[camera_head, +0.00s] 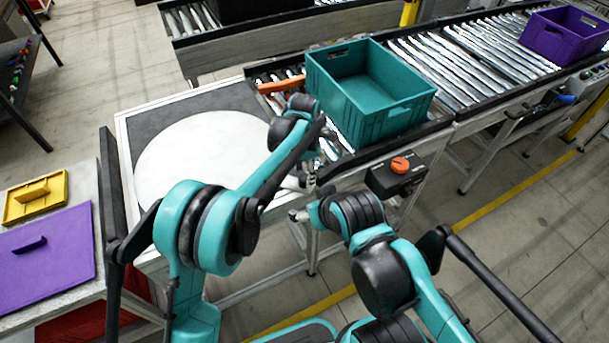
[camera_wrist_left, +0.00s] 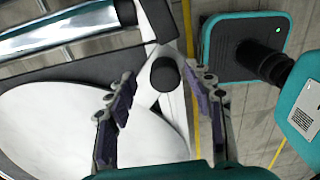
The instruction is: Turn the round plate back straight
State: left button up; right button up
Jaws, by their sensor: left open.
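The round plate (camera_head: 200,150) is a large white disc set in a dark-topped table at the left end of the conveyor. It also shows in the left wrist view (camera_wrist_left: 55,125), where a white arm with a round black knob (camera_wrist_left: 165,75) reaches from its side. My left gripper (camera_head: 308,180) is over the near right edge of the plate. In the left wrist view my left gripper (camera_wrist_left: 160,108) is open, its fingers on either side of the knob's line; I cannot tell whether they touch it. My right gripper (camera_head: 298,215) is small and partly hidden near the table's front edge.
A teal crate (camera_head: 345,110) stands on the roller conveyor (camera_head: 440,60) just right of the plate. A control box with an orange knob (camera_head: 400,165) sits at the conveyor's near edge. A purple crate (camera_head: 560,35) is farther right.

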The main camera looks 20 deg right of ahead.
pick_arm(q)
notch_tip(320, 180, up, 10)
dwell(0.3)
dwell(0.3)
jog(key=s+a+r+m+t+h, duration=0.15)
jog(key=a+r+m, duration=0.25)
jog(key=a, duration=0.7)
jog(key=s+a+r+m+t, duration=0.1)
jog(key=s+a+r+m, duration=0.2)
jog(key=a, duration=0.8)
jog(key=s+a+f+m+t+b, duration=0.1)
jog(key=s+a+f+m+t, duration=0.1)
jog(key=s+a+m, duration=0.4)
jog(key=s+a+f+m+t+y, duration=0.1)
jog(key=s+a+f+m+t, duration=0.1)
jog(key=s+a+f+m, duration=0.3)
jog(key=s+a+m, duration=0.1)
jog(key=s+a, duration=0.2)
jog(key=a, duration=0.4)
jog(key=shift+s+a+f+t+b, duration=0.15)
jog(key=shift+a+f+t+b, duration=0.1)
jog(key=shift+t+b, duration=0.1)
